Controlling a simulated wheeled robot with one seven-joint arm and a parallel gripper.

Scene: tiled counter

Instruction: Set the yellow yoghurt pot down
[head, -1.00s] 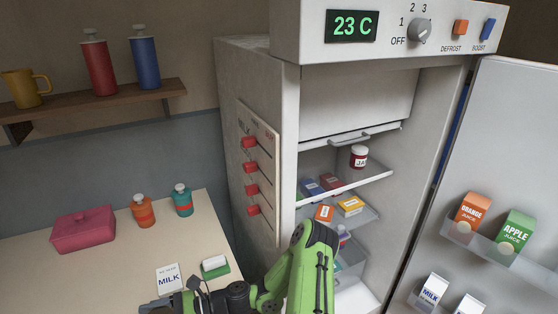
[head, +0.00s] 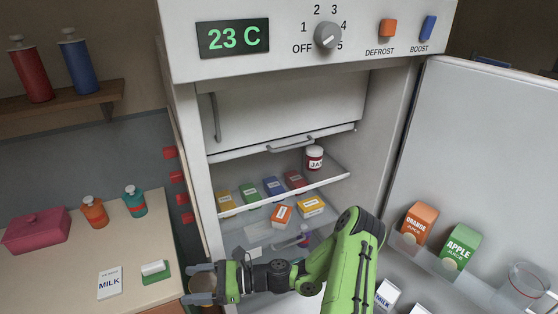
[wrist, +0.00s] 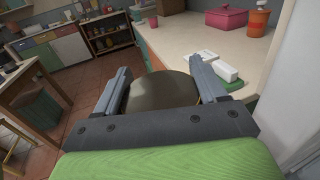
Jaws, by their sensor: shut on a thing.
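My gripper (head: 199,283) is low in front of the fridge's left side, just right of the counter. Its fingers, which also show in the wrist view (wrist: 160,68), are shut on a round pot (wrist: 160,92). Its dull yellow-brown round top fills the space between them. A small tan part of the pot (head: 208,284) shows between the fingers in the head view. Its sides and underside are hidden, and no surface is seen touching it from below.
The open fridge has an upper shelf (head: 335,180) with a jam jar (head: 314,158) and several small boxes. Its door (head: 490,150) stands open at right with juice cartons. The counter (head: 60,280) at left holds a milk carton (head: 110,284), a sponge (head: 154,268), bottles and a pink box (head: 37,230).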

